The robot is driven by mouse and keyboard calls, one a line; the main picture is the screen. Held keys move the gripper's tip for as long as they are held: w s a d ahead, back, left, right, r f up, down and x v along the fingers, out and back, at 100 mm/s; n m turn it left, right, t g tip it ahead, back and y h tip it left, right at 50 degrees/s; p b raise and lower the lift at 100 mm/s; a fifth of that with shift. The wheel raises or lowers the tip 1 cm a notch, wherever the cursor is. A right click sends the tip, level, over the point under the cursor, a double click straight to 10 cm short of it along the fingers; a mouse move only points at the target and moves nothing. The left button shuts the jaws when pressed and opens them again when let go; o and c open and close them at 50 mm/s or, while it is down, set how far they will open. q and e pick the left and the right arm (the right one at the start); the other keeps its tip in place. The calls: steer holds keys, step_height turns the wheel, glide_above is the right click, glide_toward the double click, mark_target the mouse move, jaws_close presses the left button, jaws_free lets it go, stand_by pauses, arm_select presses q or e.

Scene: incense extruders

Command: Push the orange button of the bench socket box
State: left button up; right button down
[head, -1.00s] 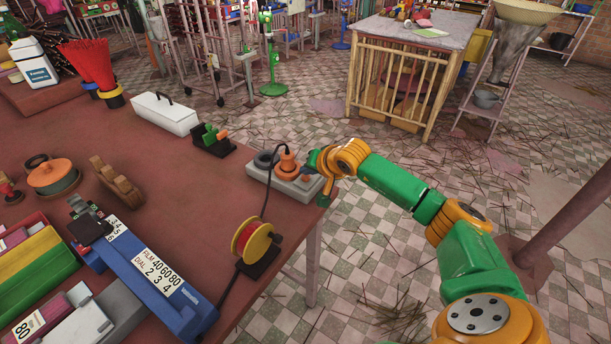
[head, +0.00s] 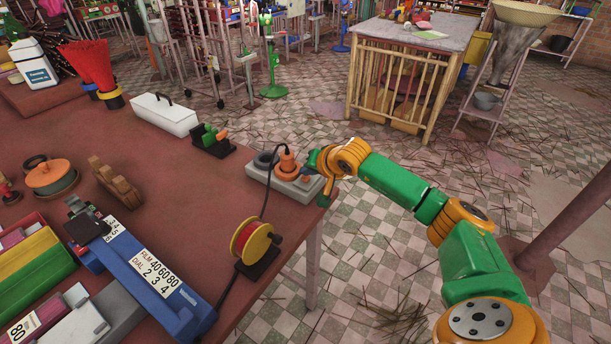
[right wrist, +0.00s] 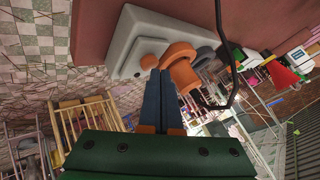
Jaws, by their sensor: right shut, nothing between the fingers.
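The bench socket box (head: 257,176) is a pale grey block at the right corner of the red-brown table. An orange plug (head: 288,164) with a dark cord stands in it. My right gripper (head: 308,170) is shut and empty, at the right end of the box beside the plug. In the right wrist view the box (right wrist: 124,48) lies beyond my blue fingers (right wrist: 161,74), and the plug (right wrist: 183,68) is just right of their tips. A small orange part (right wrist: 149,62), perhaps the button, shows at the fingertips; I cannot tell whether they touch it. My left gripper is out of view.
A yellow and red cord reel (head: 252,241) stands near the table's front edge. A green and black device (head: 211,139) and a white box (head: 164,114) stand left of the socket box. The floor to the right of the table is open.

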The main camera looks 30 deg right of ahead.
steer(key=shift+r, duration=0.1)
step_height(320, 180, up, 6)
steer(key=p, duration=0.4)
